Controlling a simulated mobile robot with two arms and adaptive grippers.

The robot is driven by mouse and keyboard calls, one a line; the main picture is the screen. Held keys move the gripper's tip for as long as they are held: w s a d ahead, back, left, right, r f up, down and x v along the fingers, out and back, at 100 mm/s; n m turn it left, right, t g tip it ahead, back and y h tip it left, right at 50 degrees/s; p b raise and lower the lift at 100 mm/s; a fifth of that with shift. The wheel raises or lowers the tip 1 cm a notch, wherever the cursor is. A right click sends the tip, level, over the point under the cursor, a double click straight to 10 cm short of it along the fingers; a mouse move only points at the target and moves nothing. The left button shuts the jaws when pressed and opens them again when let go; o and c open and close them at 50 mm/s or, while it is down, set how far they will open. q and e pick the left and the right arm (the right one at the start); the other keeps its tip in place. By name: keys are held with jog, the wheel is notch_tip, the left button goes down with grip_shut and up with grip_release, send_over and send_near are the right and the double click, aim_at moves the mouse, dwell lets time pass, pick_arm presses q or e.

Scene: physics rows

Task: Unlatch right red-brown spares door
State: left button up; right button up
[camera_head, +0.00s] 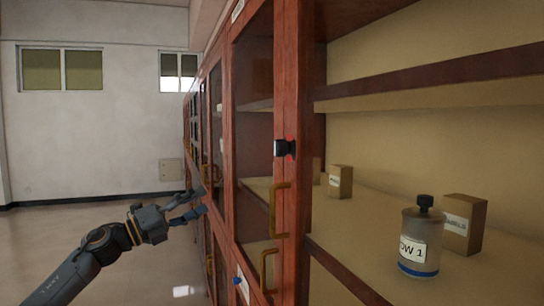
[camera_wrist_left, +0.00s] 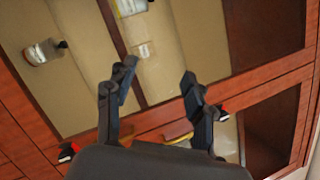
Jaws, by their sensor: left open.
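The red-brown door (camera_head: 290,80) stands upright along the cabinet front. A small black latch with a red glow (camera_head: 285,148) sits on its frame, with a brass handle (camera_head: 280,209) below it. My left gripper (camera_head: 201,202) is open and empty, left of the latch and handle and apart from both. In the left wrist view its fingers (camera_wrist_left: 160,72) are spread before the cabinet front. My right gripper is not in view.
A bottle with a blue band (camera_head: 420,242) and small cardboard boxes (camera_head: 465,223) stand on the cabinet shelf. A second brass handle (camera_head: 267,270) and a blue-tipped part (camera_head: 238,282) are lower on the front. The floor (camera_head: 60,235) at left is clear.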

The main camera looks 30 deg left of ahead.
pick_arm(q)
jog(key=s+d+r+m+g+h, duration=0.3)
jog(key=s+d+r+m, duration=0.5)
jog(key=r, duration=0.3)
jog(key=m+g, duration=0.2)
jog(key=m, duration=0.3)
send_near(275, 149)
jog(key=shift+y, duration=0.3)
jog(key=p+x, duration=0.2)
jog(key=p, duration=0.3)
jog(key=p+x, duration=0.2)
jog(key=p, duration=0.3)
jog(key=shift+d+r, duration=0.1)
jog(key=shift+r, duration=0.15)
jog(key=shift+w+d+r+p, duration=0.1)
jog(key=shift+w+d+p, duration=0.25)
jog(key=shift+p, duration=0.3)
jog(key=shift+p+x, duration=0.6)
jog(key=shift+x, duration=0.15)
jog(key=shift+w+d+f, duration=0.1)
jog(key=shift+w+f, duration=0.1)
jog(key=shift+f, duration=0.05)
jog(key=shift+b+x, duration=0.35)
jog(key=shift+x, duration=0.75)
pick_arm(e)
notch_tip(275, 149, up, 12)
jog(key=shift+w+d+f, duration=0.2)
jog(key=shift+f, duration=0.05)
pick_arm(q)
jog(key=shift+r, duration=0.1)
